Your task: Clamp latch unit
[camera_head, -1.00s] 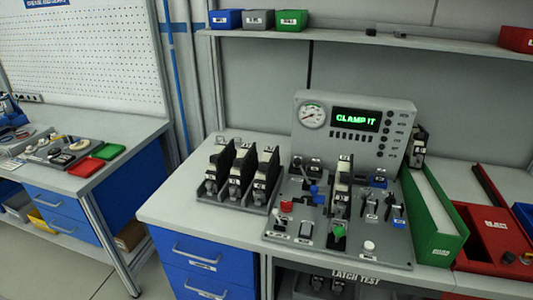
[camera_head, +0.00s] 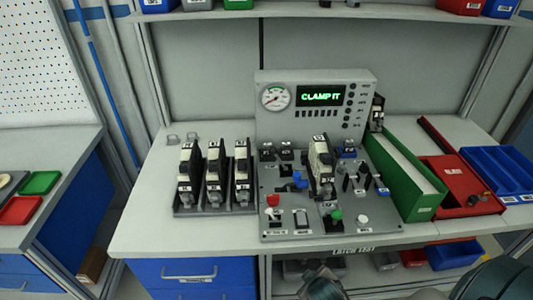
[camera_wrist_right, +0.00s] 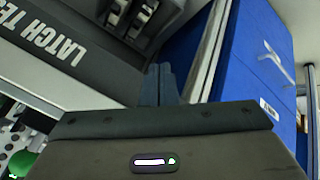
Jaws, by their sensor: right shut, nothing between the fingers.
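A latch unit (camera_head: 320,165), dark with a pale label face, stands upright on the grey test plate (camera_head: 275,222) below a panel (camera_head: 322,127) with a gauge and a green "CLAMP IT" display. A blue handle (camera_head: 300,181) is beside the unit at its left, and small levers (camera_head: 360,178) are at its right; I cannot tell whether they touch it. My right gripper (camera_wrist_right: 166,84) is shut and empty, in front of the bench's underside with the "LATCH TEST" label (camera_wrist_right: 68,38). Its fingertips are not clear in the head view. My left gripper is not in view.
Three similar units stand in a rack (camera_head: 212,211) at the left. A green bin (camera_head: 423,204), a red tray (camera_head: 461,211) and a blue tray (camera_head: 512,163) are at the right. Blue drawers (camera_head: 190,272) and a lower shelf are below the bench.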

